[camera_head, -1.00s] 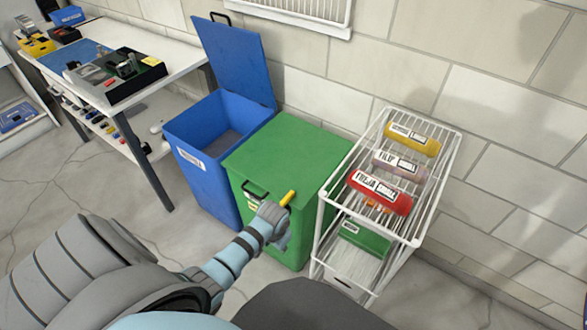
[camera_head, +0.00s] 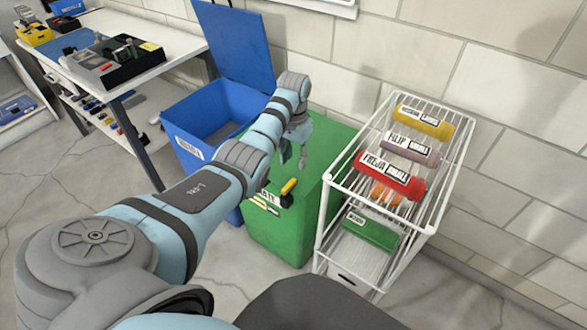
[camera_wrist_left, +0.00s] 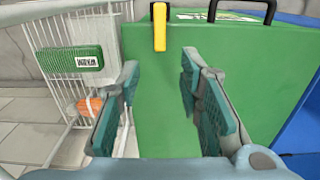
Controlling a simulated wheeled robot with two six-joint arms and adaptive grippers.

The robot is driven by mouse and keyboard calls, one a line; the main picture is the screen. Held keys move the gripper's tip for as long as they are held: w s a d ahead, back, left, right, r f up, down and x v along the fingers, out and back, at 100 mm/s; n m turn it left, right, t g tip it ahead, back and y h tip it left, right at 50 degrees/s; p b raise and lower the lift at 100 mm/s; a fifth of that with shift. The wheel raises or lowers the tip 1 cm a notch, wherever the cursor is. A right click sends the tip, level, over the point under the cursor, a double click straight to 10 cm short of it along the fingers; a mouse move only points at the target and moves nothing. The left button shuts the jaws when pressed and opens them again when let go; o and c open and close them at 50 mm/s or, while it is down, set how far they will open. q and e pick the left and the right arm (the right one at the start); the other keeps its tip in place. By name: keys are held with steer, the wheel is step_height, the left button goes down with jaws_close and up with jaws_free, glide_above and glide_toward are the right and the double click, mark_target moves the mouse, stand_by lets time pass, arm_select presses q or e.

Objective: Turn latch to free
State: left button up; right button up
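The green bin (camera_head: 290,225) stands on the floor with its lid flat on top. A yellow and black latch (camera_head: 288,187) sits at the top of its front. In the head view the yellow part leans up to the right; in the left wrist view the latch (camera_wrist_left: 159,27) looks upright at the top. My left gripper (camera_head: 295,155) is above the lid's front part, apart from the latch. In the wrist view the fingers of this gripper (camera_wrist_left: 160,65) are open with nothing between them. My right gripper is out of view.
A blue bin (camera_head: 190,135) with its lid raised stands left of the green bin. A black handle (camera_wrist_left: 240,5) is beside the latch. A workbench is further left.

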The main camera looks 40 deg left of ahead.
mark_target(294, 179)
arm_select(q)
step_height(294, 179, down, 8)
steer(key=b, duration=0.3)
steer(key=shift+f, duration=0.15)
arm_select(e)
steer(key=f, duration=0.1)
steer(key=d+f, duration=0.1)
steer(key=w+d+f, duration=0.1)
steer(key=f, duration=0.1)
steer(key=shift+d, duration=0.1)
arm_select(q)
jaws_close()
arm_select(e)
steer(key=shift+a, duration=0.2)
